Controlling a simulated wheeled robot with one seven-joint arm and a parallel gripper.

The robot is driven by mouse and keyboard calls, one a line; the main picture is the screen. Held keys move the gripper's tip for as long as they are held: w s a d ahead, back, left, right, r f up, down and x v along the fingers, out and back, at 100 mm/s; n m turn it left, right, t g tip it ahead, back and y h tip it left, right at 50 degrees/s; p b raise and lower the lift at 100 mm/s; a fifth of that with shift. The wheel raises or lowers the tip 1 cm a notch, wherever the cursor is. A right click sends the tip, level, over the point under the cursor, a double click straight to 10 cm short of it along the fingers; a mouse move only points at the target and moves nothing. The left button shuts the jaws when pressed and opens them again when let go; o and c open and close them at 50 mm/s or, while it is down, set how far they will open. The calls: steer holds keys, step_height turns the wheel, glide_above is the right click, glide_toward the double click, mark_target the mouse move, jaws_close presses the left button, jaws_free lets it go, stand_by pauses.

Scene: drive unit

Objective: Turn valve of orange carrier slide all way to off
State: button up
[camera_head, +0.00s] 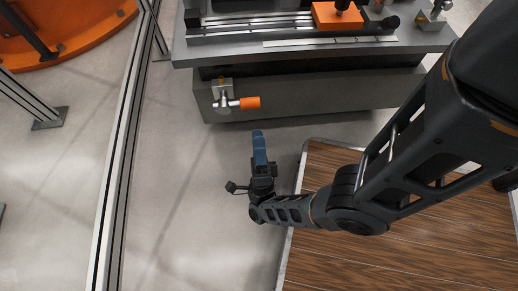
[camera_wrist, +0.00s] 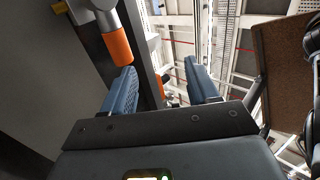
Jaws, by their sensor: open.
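The valve (camera_head: 222,103) is a silver fitting on the grey front face of the drive unit, below the table top. Its lever ends in an orange grip (camera_head: 250,103) that points to the right in the head view. The orange carrier slide (camera_head: 326,19) sits on rails on top of the unit. My gripper (camera_head: 259,134), with blue fingers, is below the orange grip in the head view, apart from it. In the wrist view, my open gripper (camera_wrist: 163,72) has nothing between its fingers, and the orange grip (camera_wrist: 117,47) shows beyond and left of the left finger.
The grey table top (camera_head: 210,50) overhangs the valve. A wood-topped surface (camera_head: 400,250) lies under my arm on the right. A metal frame rail (camera_head: 121,150) runs along the left, with an orange round piece (camera_head: 80,35) beyond. Floor around my gripper's left is clear.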

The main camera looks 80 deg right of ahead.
steer(key=shift+s+a, duration=0.2)
steer(key=shift+a, duration=0.4)
steer(key=shift+s+a, duration=0.15)
steer(key=shift+a, duration=0.45)
steer(key=shift+a, duration=0.1)
